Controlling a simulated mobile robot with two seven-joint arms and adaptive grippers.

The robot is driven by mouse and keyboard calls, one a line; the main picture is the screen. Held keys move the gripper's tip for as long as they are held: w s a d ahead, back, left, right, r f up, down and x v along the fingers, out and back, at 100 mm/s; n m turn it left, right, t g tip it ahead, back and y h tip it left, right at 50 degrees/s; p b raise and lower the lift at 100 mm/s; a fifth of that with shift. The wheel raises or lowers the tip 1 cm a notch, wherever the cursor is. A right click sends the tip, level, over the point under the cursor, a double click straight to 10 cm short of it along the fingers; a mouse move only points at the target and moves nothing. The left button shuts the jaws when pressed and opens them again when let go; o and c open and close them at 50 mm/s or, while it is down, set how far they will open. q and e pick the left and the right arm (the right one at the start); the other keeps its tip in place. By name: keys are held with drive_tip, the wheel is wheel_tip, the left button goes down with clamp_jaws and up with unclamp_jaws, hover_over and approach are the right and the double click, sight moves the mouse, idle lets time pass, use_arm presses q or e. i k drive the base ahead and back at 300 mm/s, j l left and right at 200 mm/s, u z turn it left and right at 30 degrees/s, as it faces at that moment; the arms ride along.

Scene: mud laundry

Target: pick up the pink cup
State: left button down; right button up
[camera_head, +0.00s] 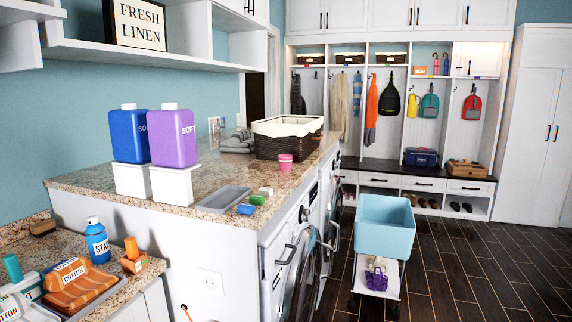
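The pink cup (285,162) stands upright on the granite counter (215,180) above the washing machines, near its front edge. It is just in front of the dark wicker basket with a white liner (288,138). Nothing covers the cup, and it appears apart from the things around it. Neither of my grippers shows in the head view, so their state and distance from the cup cannot be seen.
A purple jug (172,138) and a blue jug (128,136) stand on white blocks left of the cup. A grey tray (224,199), a blue sponge (246,209) and a green block (257,200) lie nearer. A light-blue cart (384,226) stands on the floor at right.

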sight(285, 160)
drive_tip(key=i+l, duration=0.75)
drive_tip(key=l, duration=0.25)
drive_tip(key=i+l+u, duration=0.1)
drive_tip(key=i+l, duration=0.3)
drive_tip(key=l, duration=0.15)
